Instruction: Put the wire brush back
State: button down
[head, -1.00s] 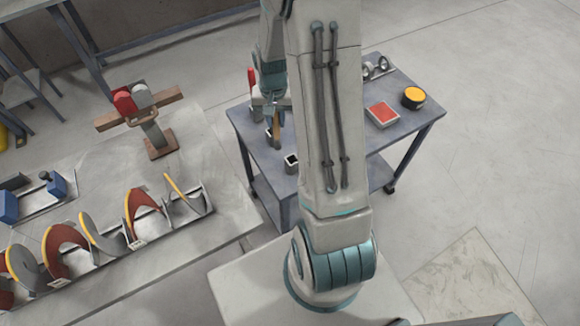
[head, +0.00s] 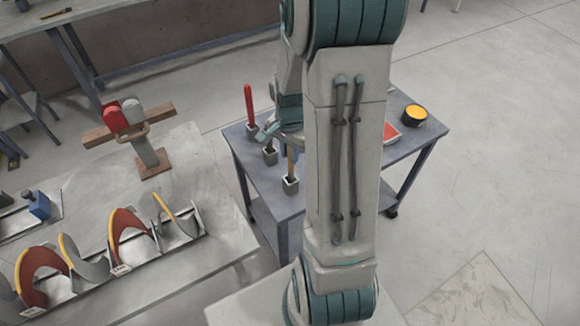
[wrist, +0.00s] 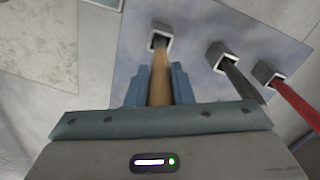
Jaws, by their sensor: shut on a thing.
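The wire brush shows as a plain wooden handle (wrist: 160,82) between my gripper's fingers (wrist: 162,88) in the wrist view. My gripper is shut on it. The handle's far end meets the mouth of a small square grey holder (wrist: 154,33); how deep it sits is unclear. In the head view the handle (head: 290,158) stands roughly upright at the front holder (head: 291,185) on the blue-grey cart (head: 240,153). The bristles are not visible. My arm hides most of the gripper in the head view.
Two similar holders stand in a row beyond, one with a dark tool (wrist: 240,80), one with a red-handled tool (head: 249,103). A yellow-topped round container (head: 413,115) and red-topped box (head: 391,132) sit at the cart's right. A bench with auger pieces (head: 128,236) is left.

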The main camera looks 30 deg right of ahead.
aim_at(290, 172)
jog(key=shift+f+b, duration=1.2)
jog(key=shift+f, duration=0.65)
jog(key=shift+f, duration=0.2)
jog(key=c, duration=1.3)
grip_release()
jog(key=shift+r, duration=0.1)
